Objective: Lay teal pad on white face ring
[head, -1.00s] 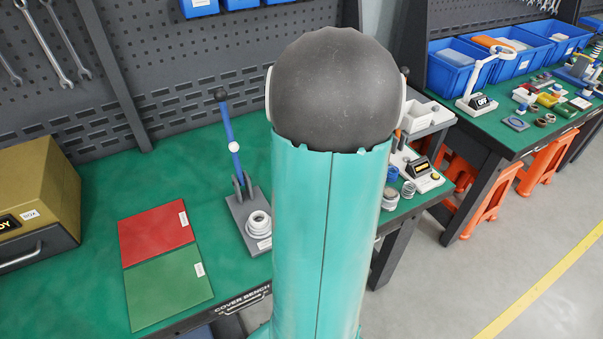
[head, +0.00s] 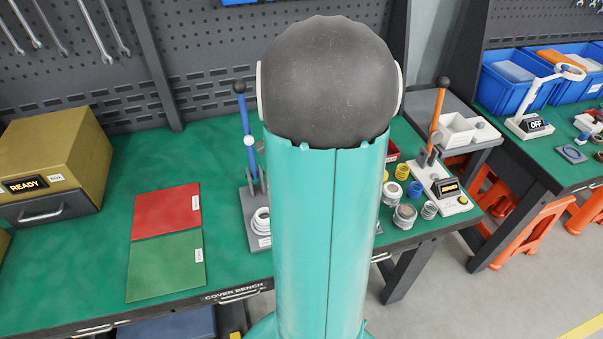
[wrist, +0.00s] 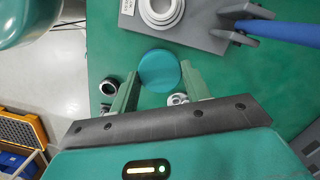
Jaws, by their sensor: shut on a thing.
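The teal pad (wrist: 159,70) is a round disc held between the tips of my gripper (wrist: 157,85) in the wrist view. The two green fingers are shut on its sides. The white face ring (wrist: 160,8) sits on the grey base of the blue-lever press, ahead of the pad and apart from it in the picture; I cannot tell the height of the pad. In the head view the white ring (head: 262,220) shows just left of my arm. My gripper and the pad are hidden there behind my arm.
The blue lever (wrist: 290,30) rises to the right of the ring. Small rings and jars (head: 405,216) and an orange-lever press (head: 437,130) stand right of my arm. Red (head: 166,211) and green (head: 165,266) mats and a gold box (head: 55,150) lie left.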

